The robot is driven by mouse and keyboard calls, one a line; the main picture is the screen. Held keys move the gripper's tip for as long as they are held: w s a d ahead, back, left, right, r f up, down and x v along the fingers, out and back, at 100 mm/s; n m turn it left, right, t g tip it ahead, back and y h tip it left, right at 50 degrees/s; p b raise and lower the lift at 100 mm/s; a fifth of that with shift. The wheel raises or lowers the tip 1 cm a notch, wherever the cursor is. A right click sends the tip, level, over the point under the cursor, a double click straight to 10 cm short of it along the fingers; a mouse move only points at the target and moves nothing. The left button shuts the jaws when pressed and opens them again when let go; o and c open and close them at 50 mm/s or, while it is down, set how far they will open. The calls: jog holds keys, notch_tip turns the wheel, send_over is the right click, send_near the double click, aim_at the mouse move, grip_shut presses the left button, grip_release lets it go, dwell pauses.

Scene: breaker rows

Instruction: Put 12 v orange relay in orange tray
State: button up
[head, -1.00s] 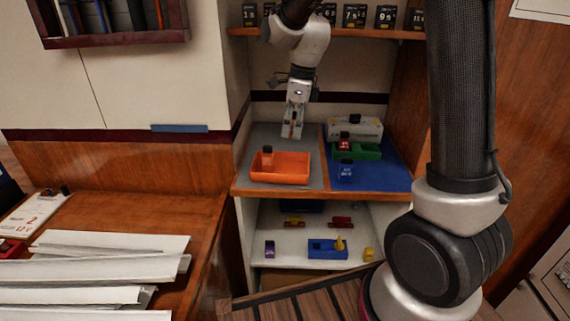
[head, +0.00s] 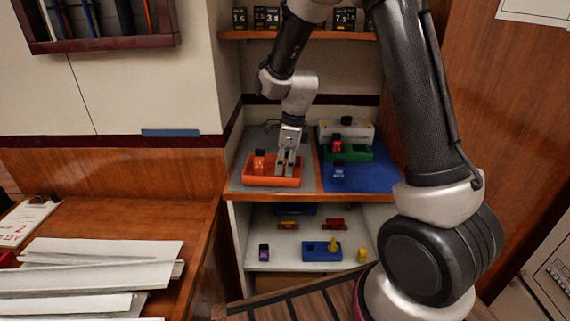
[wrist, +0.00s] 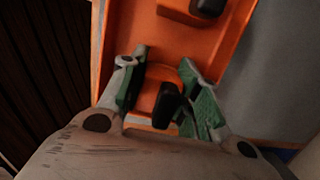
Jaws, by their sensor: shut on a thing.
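The orange tray (head: 262,182) sits on the grey left part of the shelf. An orange relay (head: 259,160) with a dark top stands in its left part; it also shows at the top of the wrist view (wrist: 185,13). My gripper (head: 286,166) is down at the right part of the tray. In the wrist view, my gripper (wrist: 163,88) is shut on another orange relay (wrist: 149,98) with a black knob, held over or at the tray floor. Contact with the floor cannot be told. The relay's voltage label is not readable.
To the right, a blue mat (head: 378,178) bears a green tray (head: 357,154) with a red relay (head: 336,143), and a blue relay (head: 338,172). A grey-white box (head: 355,130) stands behind. The lower shelf (head: 290,262) holds a blue tray (head: 318,250) and several small parts.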

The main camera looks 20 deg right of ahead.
jog(key=o, duration=1)
jog(key=r, duration=0.3)
jog(key=d+r, duration=0.1)
jog(key=r, duration=0.7)
jog(key=shift+s+d+r, duration=0.1)
jog(key=shift+s+d, duration=0.15)
jog(key=shift+s, duration=0.05)
jog(key=shift+s+d+r, duration=0.1)
jog(key=shift+d+r, duration=0.05)
jog(key=shift+r, duration=0.4)
jog(key=s+d+r+n+t, duration=0.2)
jog(key=s+d+r+n, duration=0.6)
jog(key=s, duration=0.3)
jog(key=s+d+n, duration=0.1)
jog(key=s+n, duration=0.3)
jog(key=s, duration=0.1)
jog(key=s+d+n+t+h, duration=0.1)
jog(key=s+d+n, duration=0.1)
jog(key=s+n, duration=0.3)
jog(key=s+d+r+n, duration=0.1)
jog(key=s+n, duration=0.4)
jog(key=shift+d+r+t+h, duration=0.1)
jog(key=shift+d+t+h, duration=0.2)
jog(key=shift+d, duration=0.1)
jog(key=shift+w, duration=0.1)
